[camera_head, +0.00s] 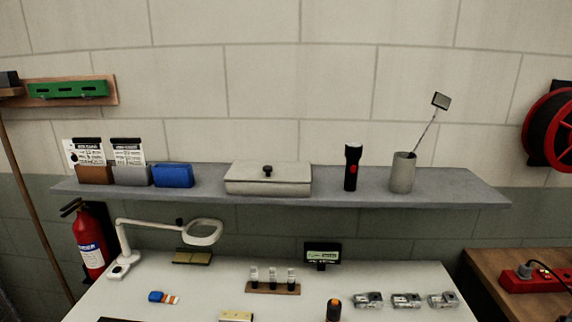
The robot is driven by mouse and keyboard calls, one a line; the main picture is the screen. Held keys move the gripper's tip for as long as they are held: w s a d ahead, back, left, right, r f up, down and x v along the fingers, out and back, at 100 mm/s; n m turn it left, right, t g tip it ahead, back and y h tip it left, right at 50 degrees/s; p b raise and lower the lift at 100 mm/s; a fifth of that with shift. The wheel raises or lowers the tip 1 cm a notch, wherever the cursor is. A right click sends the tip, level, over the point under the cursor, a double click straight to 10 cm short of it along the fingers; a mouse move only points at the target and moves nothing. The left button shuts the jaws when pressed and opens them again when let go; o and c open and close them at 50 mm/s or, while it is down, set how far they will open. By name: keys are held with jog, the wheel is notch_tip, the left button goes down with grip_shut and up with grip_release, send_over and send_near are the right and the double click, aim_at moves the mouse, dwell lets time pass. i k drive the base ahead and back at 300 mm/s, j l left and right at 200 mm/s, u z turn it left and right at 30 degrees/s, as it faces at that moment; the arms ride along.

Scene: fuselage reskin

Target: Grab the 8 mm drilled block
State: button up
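No block can be made out for sure as the 8 mm drilled block, and no size marking is readable. Three small silver metal pieces, a left one (367,300), a middle one (405,300) and a right one (442,300), lie in a row on the right of the white table (390,275). They are too small to tell whether they are drilled blocks. A pale yellowish block (236,316) sits at the front middle, cut by the picture's lower edge. My gripper is not in view.
A grey shelf (335,196) above the table holds a lidded box (268,180), a flashlight (352,168), a cup (402,174) and small coloured blocks. A magnifier lamp (203,232), a small rack (272,288) and an orange-topped item (333,310) stand on the table.

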aim_at(374, 299)
jog(key=k+l+u, duration=0.1)
jog(key=l+u, duration=0.25)
jog(key=k+l+u, duration=0.1)
jog(key=l+u, duration=0.65)
